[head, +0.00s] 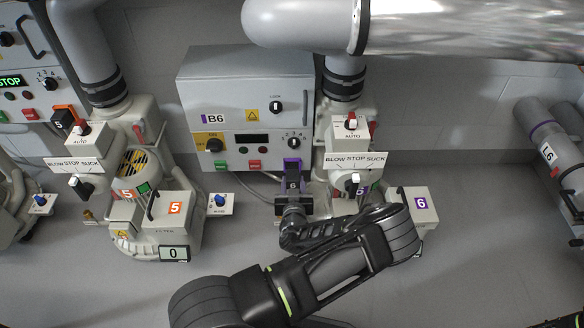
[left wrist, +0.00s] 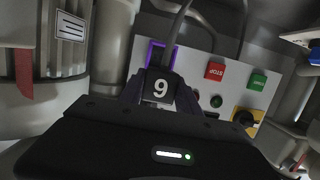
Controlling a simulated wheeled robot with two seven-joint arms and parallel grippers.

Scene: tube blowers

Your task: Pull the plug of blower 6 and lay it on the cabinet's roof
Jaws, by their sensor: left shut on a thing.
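The plug of blower 6 (head: 292,184) is a dark block with a white 6 and stands in front of the lower right of the grey cabinet B6 (head: 220,92). The cabinet's roof (head: 240,54) is bare. My left gripper (head: 292,198) is shut on the plug. In the left wrist view the plug (left wrist: 160,87) shows upside down between the fingers (left wrist: 158,98), with a purple-framed socket (left wrist: 153,50) right behind it and a cord rising past it. My right gripper is not in view.
The blower 6 valve with its BLOW STOP SUCK plate (head: 356,161) and pipe stands close right of the cabinet. A silver duct (head: 460,28) runs above on the right. Blower 5 (head: 170,212) stands to the left.

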